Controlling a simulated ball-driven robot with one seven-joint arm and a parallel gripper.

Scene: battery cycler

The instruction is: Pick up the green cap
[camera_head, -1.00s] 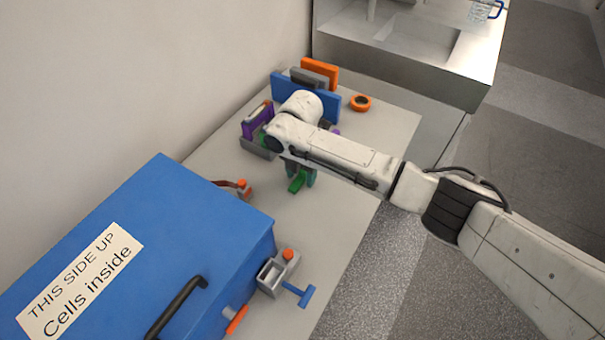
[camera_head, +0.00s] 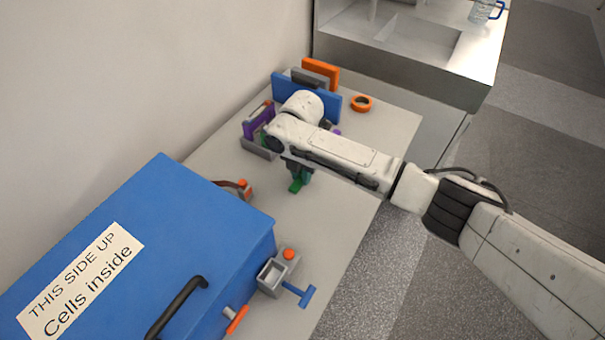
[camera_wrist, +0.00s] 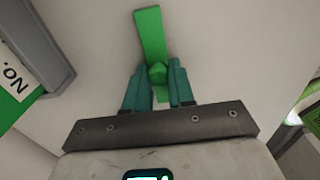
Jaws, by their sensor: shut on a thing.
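The green cap (camera_wrist: 151,35) is a bright green piece with a long flat tab in the wrist view. Its knob lies between the two teal fingers of my gripper (camera_wrist: 158,75), which are shut on it. In the head view the cap (camera_head: 296,187) shows as a small green shape below my gripper (camera_head: 301,174), over the grey table. My arm hides part of the gripper there. I cannot tell whether the cap touches the table.
A large blue box (camera_head: 150,235) with a black handle fills the lower left. A grey fixture with an orange knob (camera_head: 289,254) stands beside it. Blue, purple and grey holders stand behind my gripper, and an orange ring (camera_head: 361,103) lies at the back. The table's middle is mostly clear.

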